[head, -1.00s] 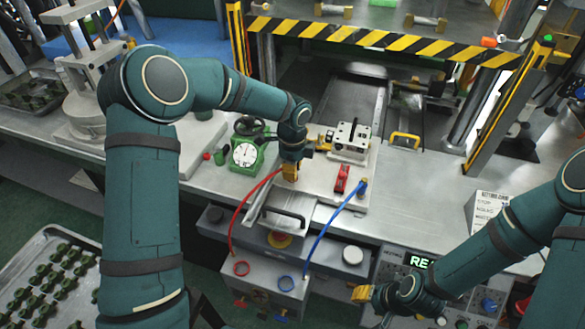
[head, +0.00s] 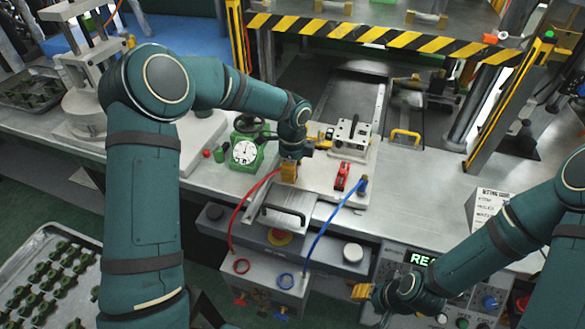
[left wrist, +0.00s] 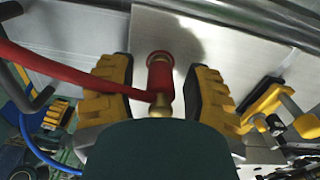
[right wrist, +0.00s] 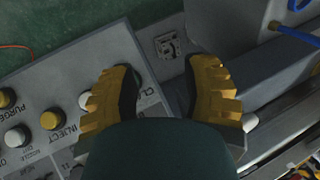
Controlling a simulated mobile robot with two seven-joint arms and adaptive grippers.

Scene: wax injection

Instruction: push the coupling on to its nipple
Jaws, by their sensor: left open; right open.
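My left gripper (head: 289,172) is low over the metal fixture at the front of the bench, beside the pale base plate. In the left wrist view its two yellow-padded fingers (left wrist: 162,85) are apart, one on each side of a red coupling (left wrist: 160,76) with brass parts. I see a gap beside the coupling. The red hose (left wrist: 70,80) runs off it to the left. The fingers hide the coupling in the head view, and I cannot make out its nipple. My right gripper (head: 362,292) is open and empty by the control panel; it also shows in the right wrist view (right wrist: 165,85).
A blue hose (head: 318,232) ends in an upright blue fitting (head: 362,184) on the plate. The control panel (right wrist: 70,110) is under the right gripper.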

